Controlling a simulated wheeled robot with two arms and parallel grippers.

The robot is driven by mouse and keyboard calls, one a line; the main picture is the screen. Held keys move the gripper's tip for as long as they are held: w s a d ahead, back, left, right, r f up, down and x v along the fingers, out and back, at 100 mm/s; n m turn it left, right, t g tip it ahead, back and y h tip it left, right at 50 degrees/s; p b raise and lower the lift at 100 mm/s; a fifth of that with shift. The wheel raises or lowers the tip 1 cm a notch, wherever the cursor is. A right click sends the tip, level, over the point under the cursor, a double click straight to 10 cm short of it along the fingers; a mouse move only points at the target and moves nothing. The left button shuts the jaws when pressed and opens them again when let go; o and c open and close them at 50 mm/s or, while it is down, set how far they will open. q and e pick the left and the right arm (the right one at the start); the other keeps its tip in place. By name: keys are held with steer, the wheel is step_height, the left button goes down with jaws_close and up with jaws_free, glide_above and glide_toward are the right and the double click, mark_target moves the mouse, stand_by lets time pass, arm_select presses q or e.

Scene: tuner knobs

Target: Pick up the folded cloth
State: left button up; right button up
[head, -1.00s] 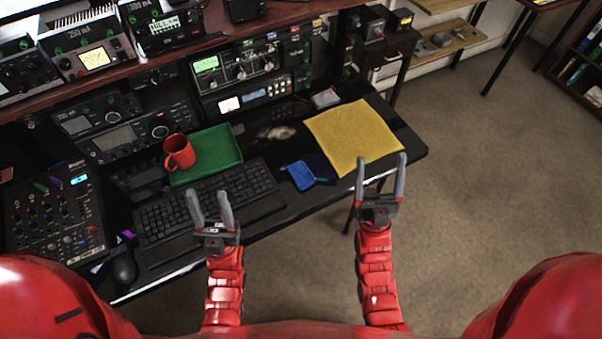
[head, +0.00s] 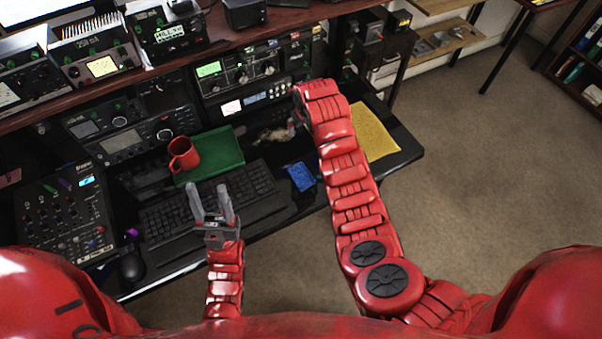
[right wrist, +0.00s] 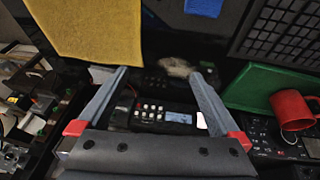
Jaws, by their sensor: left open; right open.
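A small, pale, rumpled thing that looks like the folded cloth (head: 272,134) lies on the dark desk, right of the green tray. In the right wrist view the cloth (right wrist: 178,67) shows beyond and between the spread fingers of my right gripper (right wrist: 158,85), which is open and empty. In the head view my right forearm hides most of that gripper, just right of the cloth. I cannot tell its height above the desk. My left gripper (head: 212,190) is open and empty near the desk's front edge, by the keyboard.
The green tray (head: 226,150) holds a red mug (head: 183,154). A keyboard (head: 250,187), a blue item (head: 301,177) and a yellow mat (head: 372,130), partly behind my right arm, lie on the desk. Radios (head: 241,72) and a shelf stand close behind the cloth.

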steer(key=s+a+r+g, duration=0.1)
steer(key=s+r+g, duration=0.3)
steer(key=s, duration=0.3)
steer(key=b, duration=0.7)
glide_above(301, 174)
steer(key=shift+h, duration=0.3)
steer(key=f, duration=1.1)
steer(key=shift+w, duration=0.35)
steer(key=shift+a+f+p, duration=0.1)
steer(key=shift+f+p, duration=0.05)
steer(key=shift+p, duration=0.5)
steer(key=shift+f, duration=0.35)
steer(key=shift+s+f+p, duration=0.15)
steer(key=shift+f+p, duration=0.35)
step_height(301, 174, down, 3)
steer(key=shift+s+f+p, duration=0.1)
steer(key=shift+f+p, duration=0.05)
steer(key=shift+p, duration=0.55)
steer(key=shift+f, duration=0.7)
